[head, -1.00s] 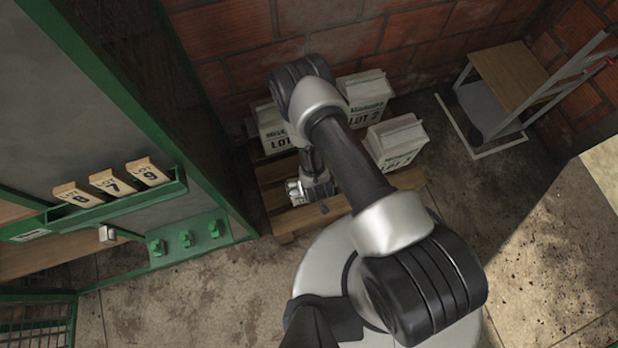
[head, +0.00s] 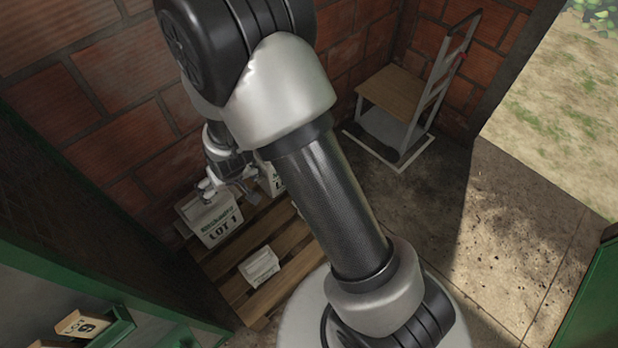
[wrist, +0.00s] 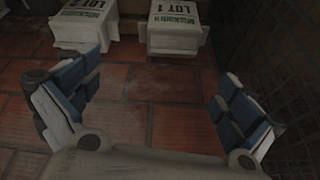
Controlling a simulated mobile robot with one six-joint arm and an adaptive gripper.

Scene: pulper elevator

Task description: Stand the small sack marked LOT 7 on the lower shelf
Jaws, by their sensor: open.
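A small pale sack (head: 260,265) sits on the wooden pallet (head: 282,243), with nothing touching it; its marking is too small to read. A larger white sack marked LOT 1 (head: 212,215) stands behind it, to the left. My gripper (head: 238,182) is above the back of the pallet, close to LOT 1. In the wrist view my gripper (wrist: 155,90) is open, with only brick wall between its spread fingers. LOT 1 also shows there (wrist: 174,28), beside LOT 2 (wrist: 82,24). I cannot make out the lower shelf.
A green rack (head: 120,325) with a tag block (head: 80,324) is at the lower left. Another sack (head: 270,178) is partly hidden behind my arm. A hand truck (head: 400,100) stands by the brick wall. Open concrete floor (head: 480,240) lies to the right.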

